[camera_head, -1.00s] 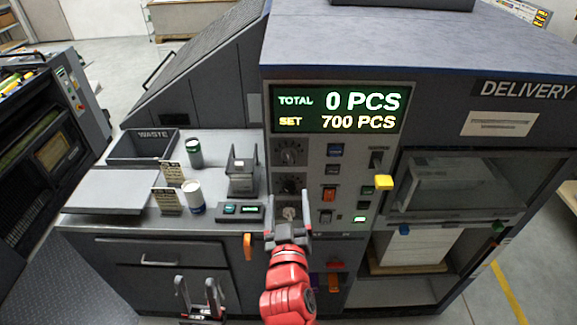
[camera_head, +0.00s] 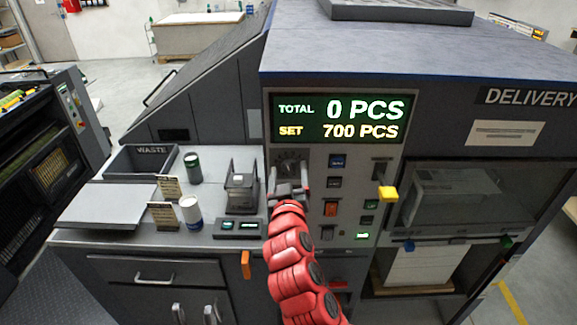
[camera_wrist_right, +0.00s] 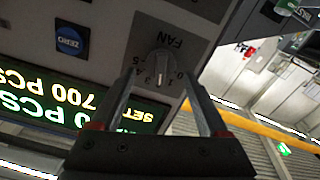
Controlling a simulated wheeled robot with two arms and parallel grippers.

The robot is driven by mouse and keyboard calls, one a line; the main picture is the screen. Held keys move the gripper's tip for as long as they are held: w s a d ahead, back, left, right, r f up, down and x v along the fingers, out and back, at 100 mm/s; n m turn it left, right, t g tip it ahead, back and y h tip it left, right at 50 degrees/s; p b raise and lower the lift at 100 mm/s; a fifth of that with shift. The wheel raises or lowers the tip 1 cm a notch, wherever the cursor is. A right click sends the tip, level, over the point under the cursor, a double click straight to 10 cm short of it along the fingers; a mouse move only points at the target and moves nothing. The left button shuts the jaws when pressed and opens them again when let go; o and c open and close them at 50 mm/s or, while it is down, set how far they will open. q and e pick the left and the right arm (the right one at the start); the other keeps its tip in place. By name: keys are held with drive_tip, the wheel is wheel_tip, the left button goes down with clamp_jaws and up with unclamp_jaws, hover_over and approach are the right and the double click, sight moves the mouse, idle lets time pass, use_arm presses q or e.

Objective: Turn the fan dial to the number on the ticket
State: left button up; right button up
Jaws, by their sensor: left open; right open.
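The fan dial (camera_wrist_right: 161,64) is a round knob labelled FAN with numbers around it, on the grey console; it appears upside down in the right wrist view. In the head view the dial (camera_head: 289,158) shows just above my right gripper (camera_head: 289,187). My right gripper (camera_wrist_right: 158,76) is open, its fingers on either side of the knob in the picture; I cannot tell whether they touch it.
The display (camera_head: 340,118) reads TOTAL 0 PCS, SET 700 PCS. Buttons (camera_head: 331,208) and a yellow-handled lever (camera_head: 388,193) lie right of the dial. The blue ZERO button (camera_wrist_right: 69,41) is nearby. Cans (camera_head: 191,211) and a waste bin (camera_head: 143,161) stand on the counter.

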drive_tip(key=shift+w, duration=0.45)
clamp_jaws()
drive_tip(key=shift+f, duration=0.1)
drive_tip(key=n+b, duration=0.1)
drive_tip(key=n, duration=0.1)
drive_tip(key=shift+a+f+n+b, duration=0.1)
drive_tip(key=shift+n+b, duration=0.3)
drive_tip(key=shift+a+n+b, duration=0.1)
drive_tip(key=shift+n+b, duration=0.4)
drive_tip(key=shift+n, duration=0.9)
